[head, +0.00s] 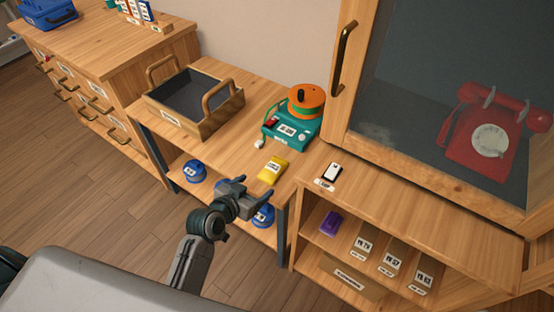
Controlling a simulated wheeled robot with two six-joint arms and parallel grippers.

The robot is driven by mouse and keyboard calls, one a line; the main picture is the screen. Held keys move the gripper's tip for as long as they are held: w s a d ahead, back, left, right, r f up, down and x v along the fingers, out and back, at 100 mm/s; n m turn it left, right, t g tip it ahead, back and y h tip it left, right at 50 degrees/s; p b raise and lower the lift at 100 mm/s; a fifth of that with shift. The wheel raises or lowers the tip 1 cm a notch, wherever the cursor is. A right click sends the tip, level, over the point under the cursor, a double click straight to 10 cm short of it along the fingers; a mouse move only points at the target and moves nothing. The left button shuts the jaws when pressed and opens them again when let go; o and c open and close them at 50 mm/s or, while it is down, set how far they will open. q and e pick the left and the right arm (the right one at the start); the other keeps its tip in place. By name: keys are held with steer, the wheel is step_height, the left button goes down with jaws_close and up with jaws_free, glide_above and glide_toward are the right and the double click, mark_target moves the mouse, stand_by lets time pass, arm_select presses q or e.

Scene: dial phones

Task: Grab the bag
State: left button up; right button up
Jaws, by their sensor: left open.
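A small yellow packet (273,170) with a white label, which looks like the bag, lies flat on the wooden bench top near its front edge. My left gripper (254,195) is open and empty. In the picture it is just below and left of the yellow packet, apart from it, near the bench's front edge. It partly covers the lower shelf behind it. My right gripper is not in view.
A teal device with an orange reel (292,125) stands behind the packet. A wooden tray (222,122) with handles is to the left. Blue round items (194,171) sit on the lower shelf. A cabinet with a glass door (345,150) holding a red phone (465,150) stands right.

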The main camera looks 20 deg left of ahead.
mark_target(268, 172)
arm_select(q)
steer(key=w, duration=0.1)
steer(key=w+d, duration=0.1)
steer(key=w, duration=0.2)
steer(key=shift+w+d+f, duration=0.15)
steer(key=shift+w+d, duration=0.1)
steer(key=shift+w, duration=0.05)
steer(key=shift+w+d+f, duration=0.2)
steer(key=shift+w+f, duration=0.05)
steer(key=shift+w, duration=0.3)
steer(key=x, duration=0.5)
steer(key=shift+s, duration=0.1)
steer(key=shift+c, duration=1.1)
steer(key=c, duration=0.9)
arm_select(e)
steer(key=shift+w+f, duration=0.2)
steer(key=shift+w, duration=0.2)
